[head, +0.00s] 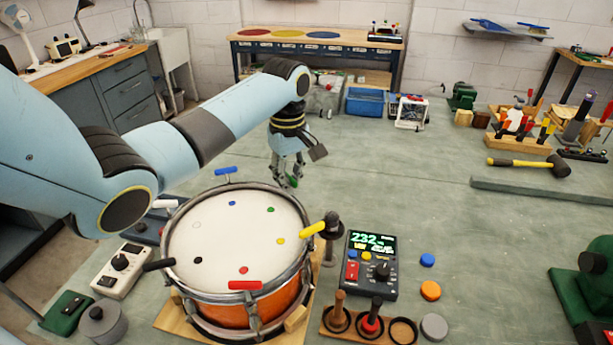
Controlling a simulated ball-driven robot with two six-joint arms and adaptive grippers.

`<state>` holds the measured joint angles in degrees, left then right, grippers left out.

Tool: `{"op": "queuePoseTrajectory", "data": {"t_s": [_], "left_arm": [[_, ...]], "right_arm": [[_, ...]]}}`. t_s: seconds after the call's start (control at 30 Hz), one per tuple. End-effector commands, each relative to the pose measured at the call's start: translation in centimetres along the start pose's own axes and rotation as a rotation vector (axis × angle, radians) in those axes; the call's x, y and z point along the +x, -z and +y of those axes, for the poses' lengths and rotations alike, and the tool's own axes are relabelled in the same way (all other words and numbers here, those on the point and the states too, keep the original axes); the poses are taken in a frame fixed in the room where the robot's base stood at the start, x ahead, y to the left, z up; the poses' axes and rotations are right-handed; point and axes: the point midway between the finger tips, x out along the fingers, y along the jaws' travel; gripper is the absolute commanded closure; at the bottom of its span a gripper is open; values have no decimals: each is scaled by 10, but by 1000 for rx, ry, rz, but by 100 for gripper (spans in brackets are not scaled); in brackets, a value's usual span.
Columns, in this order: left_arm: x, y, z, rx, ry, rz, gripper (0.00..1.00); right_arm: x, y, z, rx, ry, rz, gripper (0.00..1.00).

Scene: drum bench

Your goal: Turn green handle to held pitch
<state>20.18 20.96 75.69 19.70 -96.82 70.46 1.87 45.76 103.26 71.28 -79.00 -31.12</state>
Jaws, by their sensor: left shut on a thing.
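The drum (205,250) has a white skin and an orange shell and stands on a wooden base. Coloured handles sit around its rim, with matching dots on the skin. My left gripper (287,181) points down at the drum's far right rim, shut on the green handle (293,181), which is mostly hidden by the fingers. The blue handle (226,171), white handle (165,204), black handle (159,265), red handle (244,285) and yellow handle (313,229) are in plain view. A meter (369,265) right of the drum shows green digits that look like 232. My right gripper is out of view.
A dark post (332,226) stands close by the yellow handle. A wooden rack (365,325) with upright tools is in front of the meter. Blue (427,260) and orange (430,290) discs lie to the right. A mallet (530,164) lies further back. The bench behind the gripper is mostly clear.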

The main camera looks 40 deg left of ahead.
Motion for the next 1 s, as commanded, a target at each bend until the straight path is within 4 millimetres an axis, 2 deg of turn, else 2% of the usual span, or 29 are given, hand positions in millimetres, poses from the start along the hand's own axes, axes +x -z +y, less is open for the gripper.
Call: {"op": "queuePoseTrajectory", "data": {"t_s": [0.43, 1.0], "left_arm": [[0, -1, 0, 77, -1, -2, 100], [0, -1, 0, 489, -1, -2, 100]], "right_arm": [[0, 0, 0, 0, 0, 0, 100], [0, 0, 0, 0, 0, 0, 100]]}}
